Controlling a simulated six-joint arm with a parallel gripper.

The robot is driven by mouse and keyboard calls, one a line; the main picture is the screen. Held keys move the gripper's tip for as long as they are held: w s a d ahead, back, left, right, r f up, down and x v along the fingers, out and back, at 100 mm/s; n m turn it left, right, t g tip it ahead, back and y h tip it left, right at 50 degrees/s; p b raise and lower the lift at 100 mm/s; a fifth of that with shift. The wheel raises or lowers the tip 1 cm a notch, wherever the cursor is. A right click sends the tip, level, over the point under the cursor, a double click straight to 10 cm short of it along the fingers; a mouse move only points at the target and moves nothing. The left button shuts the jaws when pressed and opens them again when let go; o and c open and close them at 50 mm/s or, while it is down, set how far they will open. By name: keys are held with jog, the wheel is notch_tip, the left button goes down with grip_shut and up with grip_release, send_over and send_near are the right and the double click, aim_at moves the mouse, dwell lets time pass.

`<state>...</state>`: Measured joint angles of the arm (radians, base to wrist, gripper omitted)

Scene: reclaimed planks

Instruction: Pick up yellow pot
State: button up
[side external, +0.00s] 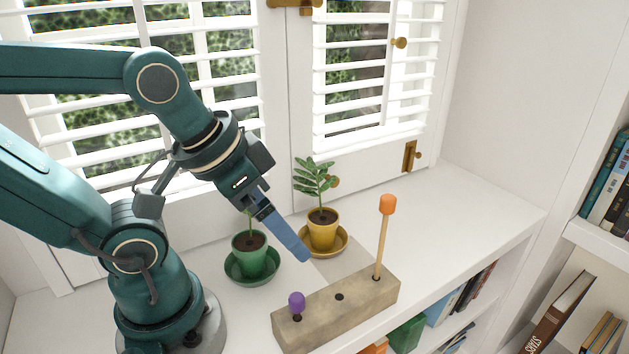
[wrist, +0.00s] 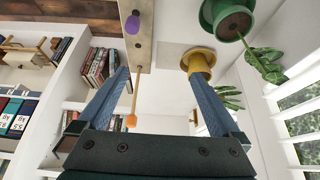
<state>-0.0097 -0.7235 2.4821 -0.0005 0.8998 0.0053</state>
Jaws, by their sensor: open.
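The yellow pot (side external: 323,237) stands upright on a yellow saucer (side external: 341,250) on the white shelf near the window, with a leafy plant in it. In the wrist view the yellow pot (wrist: 198,64) appears beyond the tip of the right-hand finger, not between the fingers. My gripper (side external: 303,256) points down to the right, its blue fingertips in front of and left of the pot in the side view. In the wrist view my gripper (wrist: 158,76) has its fingers wide apart with nothing held. Whether a finger touches the saucer cannot be told.
A green pot (side external: 243,262) on a green saucer stands left of the yellow one. In front is a wooden block (side external: 350,314) with a purple knob (side external: 296,299) and a tall orange-tipped stick (side external: 381,245). The shelf is clear to the right. Shutters stand behind.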

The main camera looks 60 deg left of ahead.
jog(key=w+a+f+n+g, duration=0.1)
jog(key=w+a+g, duration=0.1)
jog(key=w+a, duration=0.45)
jog(key=n+g, duration=0.1)
jog(key=g, duration=0.1)
send_over(323, 218)
jog(key=s, duration=0.1)
jog(key=f, duration=0.6)
jog(key=shift+d, duration=0.4)
jog(key=shift+w+a+f, duration=0.1)
jog(key=shift+w+f, duration=0.05)
jog(key=shift+f, duration=1.2)
jog(key=shift+w+f, duration=0.15)
jog(key=shift+f, duration=1.15)
grip_shut()
